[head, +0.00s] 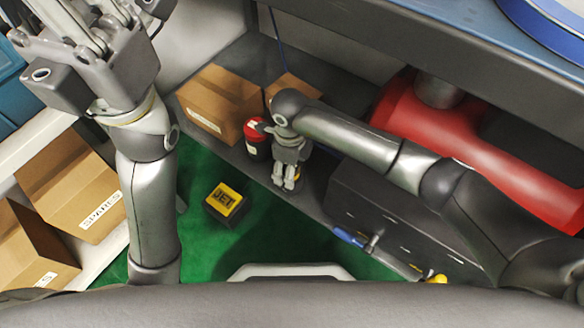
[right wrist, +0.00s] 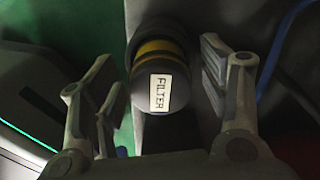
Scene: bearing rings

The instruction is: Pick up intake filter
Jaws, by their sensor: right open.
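The intake filter (right wrist: 163,72) is a dark cylinder with a yellow band and a white label reading FILTER. In the right wrist view it sits between the two spread fingers of my right gripper (right wrist: 158,92), with a visible gap on the left side. In the head view my right gripper (head: 288,178) points down over the grey ledge and hides most of the filter. My left gripper (head: 80,35) is raised at the upper left, away from the filter; its fingertips are partly cut off by the frame.
A red-capped canister (head: 257,140) stands just left of my right gripper. Cardboard boxes (head: 212,100) stand behind it. A black box with a yellow JET top (head: 224,200) rests on the green floor (head: 190,240). A red cylinder (head: 430,125) lies at right under a shelf.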

